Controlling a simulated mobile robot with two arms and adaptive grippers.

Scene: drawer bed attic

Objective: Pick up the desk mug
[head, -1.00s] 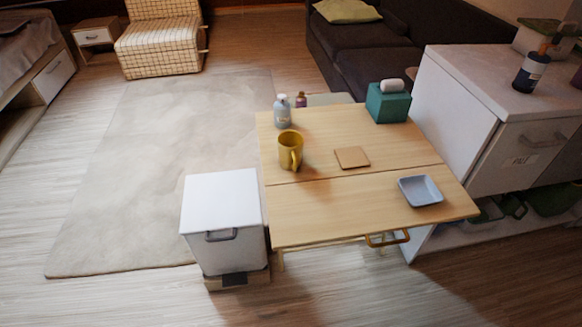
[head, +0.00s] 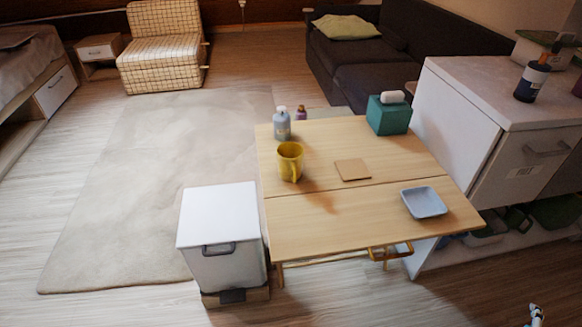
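The yellow desk mug (head: 289,163) stands upright on the light wooden table (head: 310,222), toward its left side. Its handle faces the front of the table. A small part of what looks like my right gripper (head: 536,316) shows at the bottom right edge, far from the mug; its opening cannot be made out. My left gripper is out of view.
Two bottles (head: 282,124) stand behind the mug. A square coaster (head: 352,170), a blue-grey dish (head: 424,202) and a teal box (head: 389,115) are also on the table. A white bin (head: 218,216) stands left; a white cabinet (head: 456,130) stands right.

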